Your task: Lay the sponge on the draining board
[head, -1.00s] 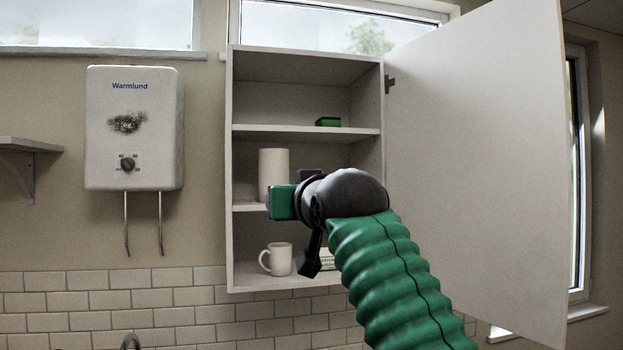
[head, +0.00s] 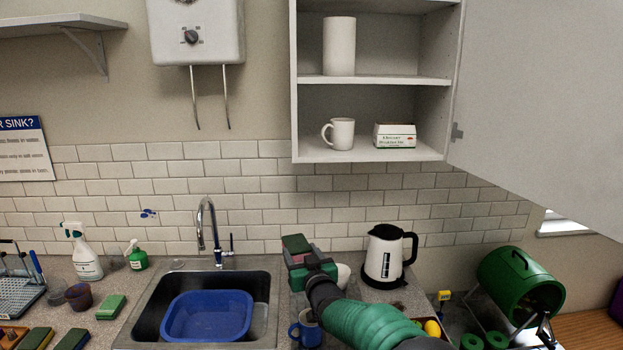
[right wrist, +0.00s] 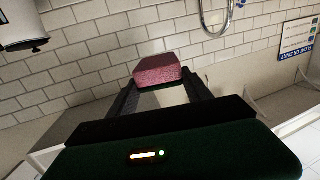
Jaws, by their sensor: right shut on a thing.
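My right gripper (head: 312,268) is shut on a reddish block that looks like the sponge (head: 297,243). In the right wrist view the sponge (right wrist: 158,69) shows pinkish-red and rough between the fingertips (right wrist: 160,88). In the head view the gripper is just right of the steel sink (head: 262,287), in front of the tiled wall; its height over the counter is hard to judge. I cannot clearly pick out the draining board; the surface right of the sink is partly hidden by my right arm. My left gripper is not in view.
A blue basin (head: 208,316) sits in the sink. A kettle (head: 384,256), a blue mug (head: 305,328) and a green drum (head: 520,287) stand around my right arm. Other sponges (head: 111,307) lie left of the sink. The open cabinet (head: 374,152) hangs above.

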